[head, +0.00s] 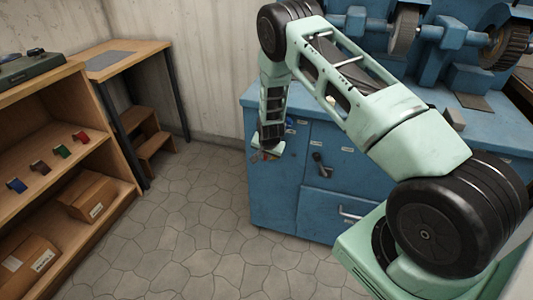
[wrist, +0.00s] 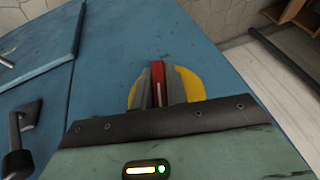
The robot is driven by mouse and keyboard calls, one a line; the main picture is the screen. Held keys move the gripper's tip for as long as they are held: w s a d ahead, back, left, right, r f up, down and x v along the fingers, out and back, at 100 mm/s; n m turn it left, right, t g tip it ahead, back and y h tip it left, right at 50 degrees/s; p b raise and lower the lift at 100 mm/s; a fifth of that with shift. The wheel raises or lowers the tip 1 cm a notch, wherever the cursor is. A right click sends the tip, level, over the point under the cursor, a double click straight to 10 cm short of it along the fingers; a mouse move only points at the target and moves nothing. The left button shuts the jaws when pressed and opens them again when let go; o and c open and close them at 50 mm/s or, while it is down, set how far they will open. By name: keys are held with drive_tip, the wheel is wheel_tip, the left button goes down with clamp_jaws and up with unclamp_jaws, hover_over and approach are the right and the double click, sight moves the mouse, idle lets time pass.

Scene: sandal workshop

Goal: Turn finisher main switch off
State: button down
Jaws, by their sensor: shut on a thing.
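The finisher (head: 285,205) is the blue cabinet with grinding wheels on top, at the centre and right of the head view. In the wrist view, its main switch is a red handle (wrist: 157,80) on a yellow round plate (wrist: 190,84), fixed to the blue cabinet face. My gripper (wrist: 157,92) has its two grey fingers on either side of the red handle and is shut on it. The handle runs upright in the wrist picture. In the head view my gripper (head: 266,154) is at the cabinet's left part; the switch is mostly hidden there.
A black handle (wrist: 27,120) sticks out of the cabinet left of the switch in the wrist view. A wooden shelf (head: 115,160) with boxes and coloured pieces stands at the left. Small wooden steps (head: 155,146) stand by the wall. The stone floor between is clear.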

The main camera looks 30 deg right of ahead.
drive_tip(key=shift+w+d+r+g+h, duration=0.15)
drive_tip(key=shift+w+r+g+h, duration=0.15)
drive_tip(key=shift+g+h, duration=0.35)
drive_tip(key=c, duration=1.4)
unclamp_jaws()
drive_tip(key=shift+d, duration=0.1)
drive_tip(key=shift+s+f, duration=0.2)
drive_tip(key=v, duration=1.7)
drive_tip(key=shift+w+a+r, duration=0.25)
drive_tip(key=shift+w, duration=0.05)
drive_tip(key=shift+a, duration=0.1)
